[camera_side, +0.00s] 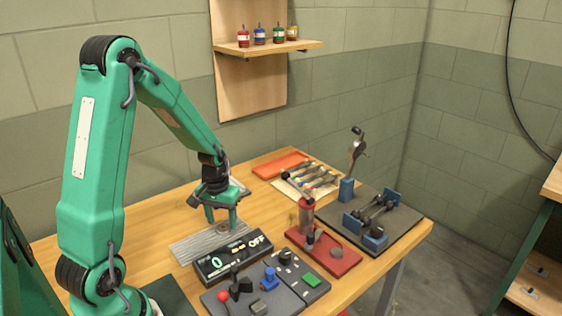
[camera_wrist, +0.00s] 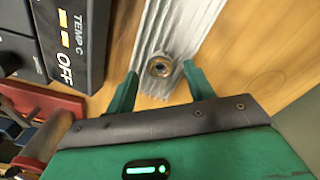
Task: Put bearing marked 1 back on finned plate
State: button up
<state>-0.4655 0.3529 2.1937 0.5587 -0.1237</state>
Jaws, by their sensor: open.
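The finned plate (camera_side: 192,248) is a grey ribbed slab lying on the wooden bench under my gripper (camera_side: 223,217). In the wrist view the plate (camera_wrist: 188,28) runs up from the middle to the top edge. A small round metal bearing (camera_wrist: 160,66) with a dark centre appears on the near part of the plate. No mark on it can be read. My gripper (camera_wrist: 160,71) is open, with one green finger on each side of the bearing and visible gaps between. In the side view the fingers mostly hide the bearing.
A black display box (camera_side: 233,256) reading OFF stands close in front of the plate; it is at the upper left in the wrist view (camera_wrist: 72,40). A control panel (camera_side: 265,290), a red-based press (camera_side: 323,250) and a dark mat with blue fixtures (camera_side: 400,222) crowd the right. Bare bench lies left.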

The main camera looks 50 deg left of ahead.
aim_at(223, 230)
notch_tip(223, 230, up, 10)
jog(key=shift+s+r, duration=0.2)
jog(key=shift+r, duration=0.05)
jog(key=shift+d, duration=0.15)
dwell(0.6)
jog(key=s+d+r+m+t, duration=0.2)
jog(key=s+d+r, duration=0.3)
jog(key=d, duration=0.3)
jog(key=s+d+r+m+t, duration=0.3)
jog(key=s+d+r+m, duration=0.1)
jog(key=d, duration=0.4)
notch_tip(223, 230, up, 2)
jog(key=shift+s+r+m, duration=0.1)
jog(key=shift+s+m, duration=0.3)
jog(key=shift+s, duration=0.1)
jog(key=shift+d, duration=0.1)
dwell(0.6)
